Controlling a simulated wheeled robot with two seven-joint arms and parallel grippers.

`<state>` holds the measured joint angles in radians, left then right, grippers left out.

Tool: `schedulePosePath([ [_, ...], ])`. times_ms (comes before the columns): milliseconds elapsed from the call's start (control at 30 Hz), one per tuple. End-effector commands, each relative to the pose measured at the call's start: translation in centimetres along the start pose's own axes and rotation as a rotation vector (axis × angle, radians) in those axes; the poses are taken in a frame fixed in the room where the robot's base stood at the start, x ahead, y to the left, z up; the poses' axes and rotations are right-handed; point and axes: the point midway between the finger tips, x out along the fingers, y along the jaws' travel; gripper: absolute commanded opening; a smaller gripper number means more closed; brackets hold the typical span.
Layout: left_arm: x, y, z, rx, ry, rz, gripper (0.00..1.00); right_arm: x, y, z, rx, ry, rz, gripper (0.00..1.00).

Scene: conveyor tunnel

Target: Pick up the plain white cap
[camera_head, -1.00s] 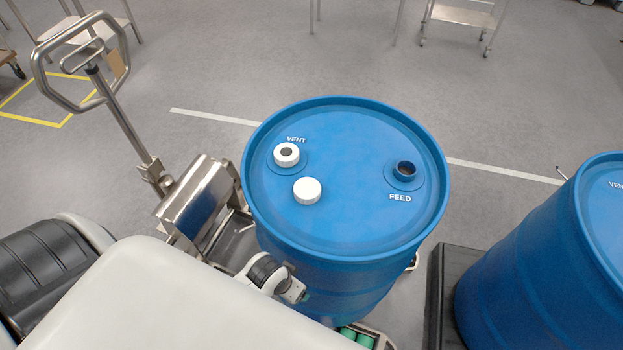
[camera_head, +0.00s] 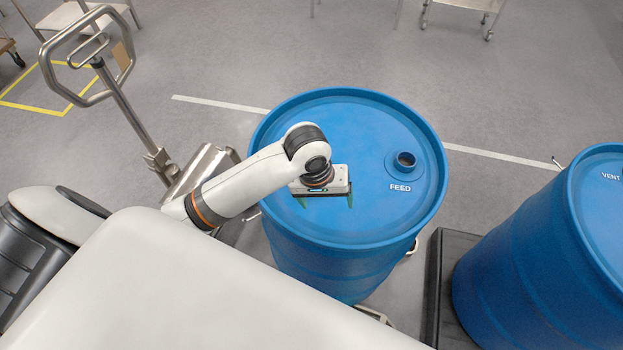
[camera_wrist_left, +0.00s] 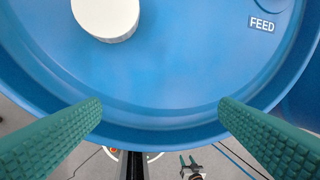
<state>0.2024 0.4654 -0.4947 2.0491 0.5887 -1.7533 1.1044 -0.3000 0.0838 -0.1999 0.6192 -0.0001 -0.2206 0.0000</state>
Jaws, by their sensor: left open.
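The plain white cap (camera_wrist_left: 106,17) lies on the blue drum lid, at the upper left of the left wrist view and cut by its top edge. In the head view it is hidden behind my left arm and gripper. My left gripper (camera_head: 326,203) is over the near half of the lid, pointing down. Its green fingers are wide apart with nothing between them, as the left wrist view (camera_wrist_left: 161,106) also shows. The cap is beyond the fingertips, apart from them. The vent cap with the dark centre is also hidden now.
The blue drum (camera_head: 352,232) has a raised rim and an open FEED port (camera_head: 404,161) at right. A second blue drum (camera_head: 545,250) stands on a dark platform to the right. A metal handle (camera_head: 88,62) rises at left. The lid's far middle is clear.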

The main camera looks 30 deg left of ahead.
Motion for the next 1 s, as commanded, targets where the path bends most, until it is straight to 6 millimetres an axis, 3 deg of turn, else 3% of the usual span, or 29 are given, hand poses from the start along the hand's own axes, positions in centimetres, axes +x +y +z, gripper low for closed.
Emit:
schedulePosePath([
  [33,-0.9,0.2,2.3,-0.086,-0.004,0.04,0.84,0.0,0.2,0.0,0.0,0.0,0.003,0.47],
  [200,-3.5,1.3,7.1,-0.387,0.004,0.144,0.84,0.0,0.7,0.1,0.002,-0.002,0.009,0.47],
  [433,-5.7,2.5,10.0,-0.607,-0.006,0.209,0.84,-0.1,0.9,0.2,0.003,-0.003,0.011,0.47],
  [533,-5.0,2.8,10.1,-0.629,-0.005,0.215,0.84,-0.3,0.8,0.2,0.002,-0.003,0.01,0.47],
  [800,-0.6,3.7,9.8,-0.628,-0.006,0.213,0.84,-1.1,0.3,0.2,0.0,-0.002,0.004,0.47],
  [1000,0.9,4.0,9.7,-0.625,-0.006,0.211,0.84,-1.4,0.2,0.2,0.0,-0.002,0.002,0.47],
])
